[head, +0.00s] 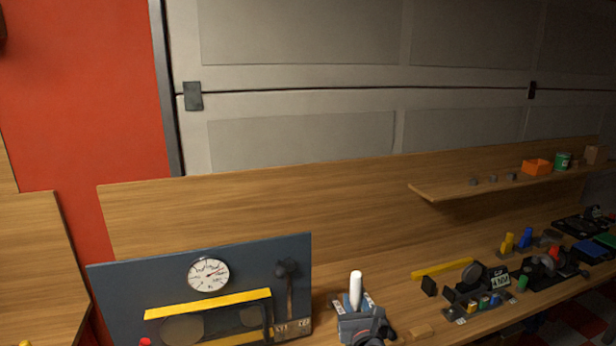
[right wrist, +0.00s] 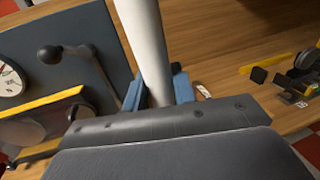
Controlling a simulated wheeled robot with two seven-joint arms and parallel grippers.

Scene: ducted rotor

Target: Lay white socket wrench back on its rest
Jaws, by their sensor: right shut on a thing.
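The white socket wrench (head: 356,287) shows as a pale upright shaft in the lower middle of the head view. My right gripper (head: 357,310) is shut on it, and the shaft rises above the fingers. In the right wrist view the white shaft (right wrist: 146,45) stands between the blue fingers of my right gripper (right wrist: 158,92), leaning slightly. Its lower end is hidden behind the gripper body. I cannot make out the wrench's rest; a small white label (right wrist: 203,92) shows just right of the fingers. My left gripper is not in view.
A dark panel (head: 130,283) with a gauge (head: 208,274), a yellow-edged window and a lever (head: 288,285) stands left of the gripper. A yellow bar (head: 442,269) and several small parts lie to the right on the wooden bench. A shelf (head: 465,186) overhangs the back right.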

